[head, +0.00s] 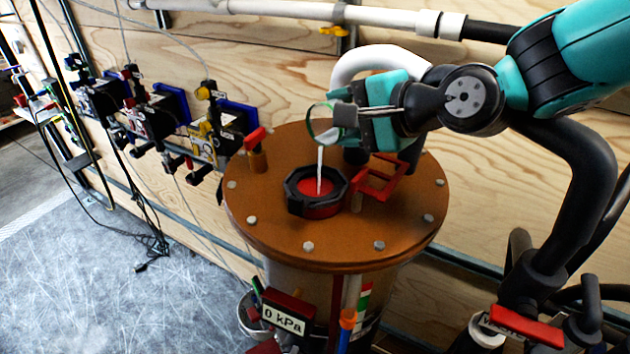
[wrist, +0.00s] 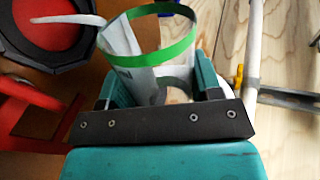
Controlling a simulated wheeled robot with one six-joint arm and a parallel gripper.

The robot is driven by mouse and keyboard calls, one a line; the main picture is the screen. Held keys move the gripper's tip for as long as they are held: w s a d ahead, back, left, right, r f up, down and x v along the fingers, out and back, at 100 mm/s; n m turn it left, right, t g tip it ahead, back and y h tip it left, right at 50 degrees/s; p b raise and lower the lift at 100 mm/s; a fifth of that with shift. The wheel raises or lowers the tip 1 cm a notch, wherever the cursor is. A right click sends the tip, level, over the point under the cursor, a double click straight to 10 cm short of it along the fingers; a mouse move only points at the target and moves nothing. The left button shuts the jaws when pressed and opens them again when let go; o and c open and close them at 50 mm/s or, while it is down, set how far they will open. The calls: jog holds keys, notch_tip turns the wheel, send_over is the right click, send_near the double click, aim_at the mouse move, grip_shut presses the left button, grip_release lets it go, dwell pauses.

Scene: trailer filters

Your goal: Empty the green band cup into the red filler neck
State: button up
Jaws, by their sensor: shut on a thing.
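My gripper (head: 362,117) is shut on the green band cup (head: 324,122), a clear cup with a green rim band, and holds it above the brown lid. The cup is tilted, its mouth toward the left. A thin white stream (head: 320,165) runs from the cup down into the red filler neck (head: 318,190), which has a black octagonal collar. In the wrist view the cup (wrist: 150,55) stands between the jaws (wrist: 165,90), with a white stream at its lip. The filler neck (wrist: 55,20) shows at the top left there. The cup's contents are hidden.
The round brown lid (head: 270,220) carries bolts, a red bracket (head: 380,180) and a red-handled valve (head: 256,145). A white pipe (head: 375,55) rises behind my gripper. Valves with blue parts (head: 235,118) line the wooden wall at left. A gauge reads 0 kPa (head: 284,320).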

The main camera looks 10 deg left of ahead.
aim_at(330, 140)
jog(key=shift+s+f+n, duration=0.1)
jog(key=shift+f+n, duration=0.05)
jog(key=shift+n, duration=0.15)
dwell(0.4)
jog(key=shift+s+a+r+n+t+h+b, duration=0.25)
jog(key=shift+r+n+t+b, duration=0.1)
jog(key=shift+n+t, duration=0.15)
jog(key=shift+s+a+r+n+t+h+b, duration=0.15)
jog(key=shift+s+r+n+t+h+b, duration=0.1)
jog(key=shift+r+n+t+b, duration=0.25)
dwell(1.7)
jog(key=shift+s+a+f+n+t+h+b, duration=0.1)
jog(key=shift+s+f+n+t+h+b, duration=0.05)
jog(key=shift+f+n+b, duration=0.3)
jog(key=shift+s+a+f+n+t+h+b, duration=0.1)
jog(key=shift+f+n+t+h+b, duration=0.1)
jog(key=shift+b, duration=0.35)
dwell(0.4)
jog(key=shift+s+a+r+n+t+h+b, duration=0.15)
jog(key=shift+s+a+r+n+t+b, duration=0.2)
jog(key=shift+n+b, duration=0.4)
jog(key=shift+s+a+r+n+t+h+b, duration=0.1)
jog(key=shift+s+n+t+b, duration=0.25)
jog(key=shift+b, duration=0.6)
dwell(1.5)
